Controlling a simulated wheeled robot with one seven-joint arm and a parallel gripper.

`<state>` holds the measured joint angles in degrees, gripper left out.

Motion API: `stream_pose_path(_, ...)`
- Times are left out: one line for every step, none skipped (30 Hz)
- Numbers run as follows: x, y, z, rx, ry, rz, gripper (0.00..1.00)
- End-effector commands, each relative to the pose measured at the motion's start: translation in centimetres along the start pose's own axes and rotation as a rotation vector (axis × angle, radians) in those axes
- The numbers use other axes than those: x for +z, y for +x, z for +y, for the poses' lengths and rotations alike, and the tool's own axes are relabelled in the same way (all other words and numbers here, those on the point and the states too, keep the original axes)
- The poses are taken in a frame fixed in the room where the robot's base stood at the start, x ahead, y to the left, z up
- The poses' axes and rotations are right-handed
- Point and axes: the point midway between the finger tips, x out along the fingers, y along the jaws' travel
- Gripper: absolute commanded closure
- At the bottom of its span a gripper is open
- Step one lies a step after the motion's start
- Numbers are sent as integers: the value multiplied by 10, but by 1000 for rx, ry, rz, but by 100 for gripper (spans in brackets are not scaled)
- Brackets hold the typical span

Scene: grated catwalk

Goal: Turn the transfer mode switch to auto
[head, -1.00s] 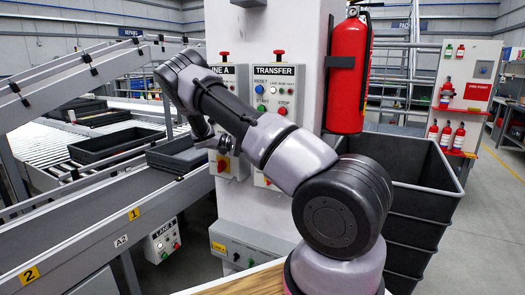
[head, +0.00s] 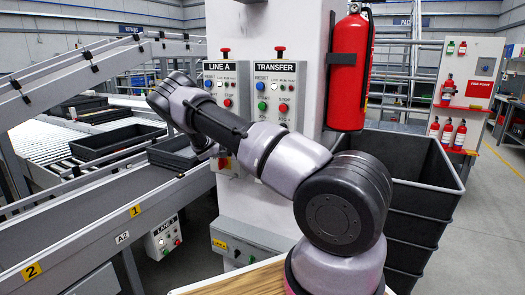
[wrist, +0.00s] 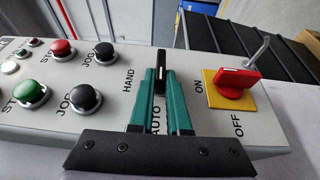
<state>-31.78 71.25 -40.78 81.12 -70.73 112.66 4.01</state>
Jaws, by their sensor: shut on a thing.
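The transfer panel (head: 278,83) is on the white column in the head view, its lower part hidden behind my arm. The wrist view shows a grey panel face with a black mode switch handle (wrist: 161,62) between the teal fingers of my gripper (wrist: 159,76). My gripper is shut on this handle. HAND is printed left of the handle and AUTO just below it, partly between the fingers. The handle's long side runs up and down in the picture, in line with AUTO. I cannot tell which end is its pointer. In the head view my gripper is hidden.
A red rotary switch (wrist: 234,84) on a yellow plate, marked ON and OFF, sits right of my gripper. Red, green and black buttons are on the left. The line A panel (head: 225,77), a fire extinguisher (head: 349,75) and black bins (head: 420,205) stand near my arm.

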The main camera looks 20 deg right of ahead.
Motion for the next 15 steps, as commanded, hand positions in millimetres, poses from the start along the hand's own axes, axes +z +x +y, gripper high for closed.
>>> stream_pose_path(0,0,-1,0,-1,0,74)
stream_pose_path(0,0,-1,0,-1,0,62)
stream_pose_path(0,0,-1,0,-1,0,55)
stream_pose_path(0,0,0,0,-1,0,55)
stream_pose_path(0,0,0,0,-1,0,55)
stream_pose_path(0,0,0,0,-1,0,55)
stream_pose_path(0,0,0,0,-1,0,55)
stream_pose_path(0,0,0,0,-1,0,55)
stream_pose_path(0,0,0,0,-1,0,55)
stream_pose_path(0,0,0,0,-1,0,55)
stream_pose_path(0,0,0,0,-1,0,55)
stream_pose_path(0,-1,0,0,0,0,55)
stream_pose_path(0,-2,0,0,0,1,55)
stream_pose_path(0,-4,0,0,0,1,55)
stream_pose_path(0,-7,-1,1,-1,2,55)
